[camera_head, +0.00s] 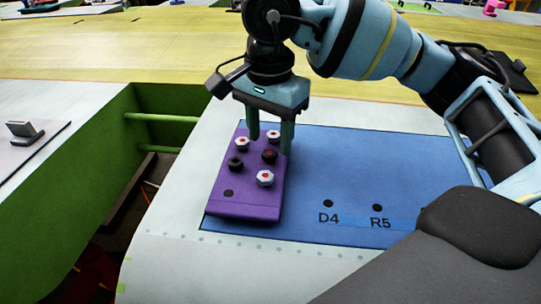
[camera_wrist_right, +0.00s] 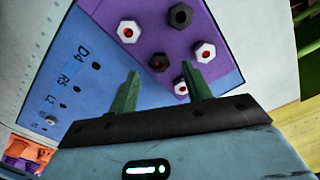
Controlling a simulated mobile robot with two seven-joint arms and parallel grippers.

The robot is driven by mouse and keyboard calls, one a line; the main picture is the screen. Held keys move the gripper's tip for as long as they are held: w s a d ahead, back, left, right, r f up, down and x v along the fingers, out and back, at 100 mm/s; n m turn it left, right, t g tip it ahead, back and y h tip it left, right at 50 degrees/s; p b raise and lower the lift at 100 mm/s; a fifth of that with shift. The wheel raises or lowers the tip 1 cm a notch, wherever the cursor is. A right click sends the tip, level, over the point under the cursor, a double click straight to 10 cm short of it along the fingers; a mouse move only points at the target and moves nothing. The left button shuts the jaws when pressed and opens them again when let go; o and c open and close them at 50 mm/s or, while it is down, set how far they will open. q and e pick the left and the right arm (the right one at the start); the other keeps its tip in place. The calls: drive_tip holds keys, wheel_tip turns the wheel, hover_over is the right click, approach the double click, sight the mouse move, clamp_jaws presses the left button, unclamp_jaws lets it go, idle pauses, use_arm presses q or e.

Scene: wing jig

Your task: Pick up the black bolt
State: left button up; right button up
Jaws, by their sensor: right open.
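A purple block (camera_head: 245,205) carries several hex bolts. A plain black bolt (camera_head: 235,163) stands on its left side; it also shows in the wrist view (camera_wrist_right: 181,15). A black bolt with a red centre (camera_head: 269,156) stands right of it; in the wrist view it (camera_wrist_right: 158,62) appears between and slightly beyond my fingertips. White bolts with red centres (camera_head: 264,178) stand around them. My right gripper (camera_head: 270,143) is open and empty, pointing down over the block's far part. It also shows in the wrist view (camera_wrist_right: 161,77). My left gripper is out of view.
The block lies on a blue panel (camera_head: 345,175) with holes marked D4 and R5, on a pale wing surface (camera_head: 180,215). A green-walled opening (camera_head: 75,190) lies to the left. A grey plate with a small block (camera_head: 22,132) is at far left.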

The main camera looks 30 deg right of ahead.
sight(270, 153)
drive_tip(key=shift+f, duration=1.5)
drive_tip(key=c, duration=1.1)
drive_tip(key=shift+o, duration=0.2)
wheel_tip(270, 153, up, 10)
